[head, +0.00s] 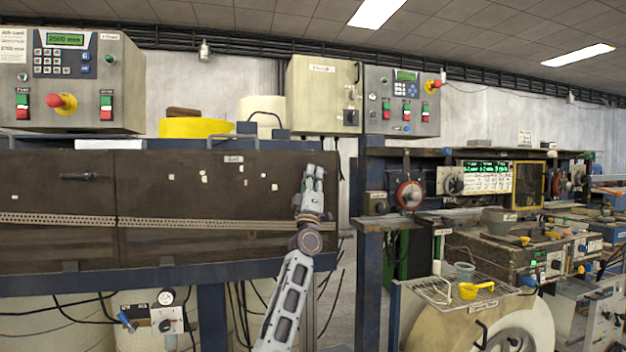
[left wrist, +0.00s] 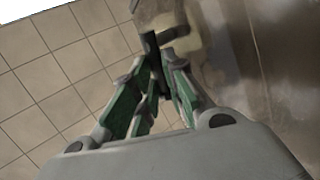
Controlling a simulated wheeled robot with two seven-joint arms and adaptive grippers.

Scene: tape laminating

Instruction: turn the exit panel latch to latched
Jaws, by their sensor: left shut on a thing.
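The exit panel (head: 215,185) is the right-hand dark brown panel on the long machine. It looks closed, flush with its neighbour. My left gripper (head: 313,172) is at the panel's right edge, near its upper part. In the left wrist view the green-padded fingers of my left gripper (left wrist: 158,68) are closed around a small dark handle, which I take to be the panel latch (left wrist: 172,36). The latch is hidden behind the gripper in the head view, and its angle is hard to tell. My right gripper is out of view.
A second dark panel (head: 55,190) with a black handle is on the left. A perforated strip (head: 60,219) runs across both panels. A bench with a red dial (head: 409,194) stands to the right, past a narrow gap. A wire rack (head: 455,290) holds a yellow scoop (head: 476,290).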

